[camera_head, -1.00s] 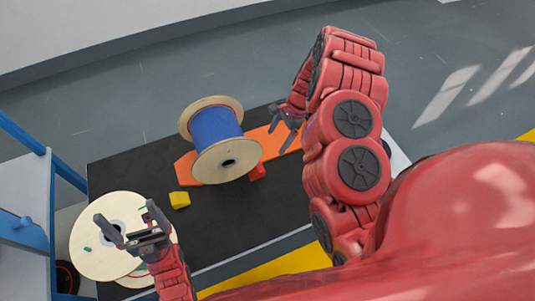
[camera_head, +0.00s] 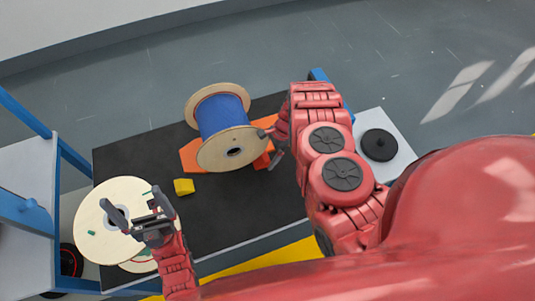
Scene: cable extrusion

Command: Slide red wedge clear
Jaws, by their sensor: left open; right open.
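The red wedge (camera_head: 262,162) sits at the near right side of the cable spool (camera_head: 221,115), low by its flange; it is partly hidden and hard to separate from the orange board. The spool has blue cable between two wooden flanges and rests on an orange board (camera_head: 189,154). My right gripper (camera_head: 269,148) is open beside the spool's right flange, close to the red wedge; I cannot tell whether it touches it. My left gripper (camera_head: 136,207) is open and empty above a pale wooden disc (camera_head: 95,225) at the lower left.
A yellow wedge (camera_head: 184,187) lies on the black mat (camera_head: 225,215) left of the spool. A blue-framed rack (camera_head: 57,185) stands at the left. A black round part (camera_head: 379,144) sits on a pale surface at the right. The near mat is clear.

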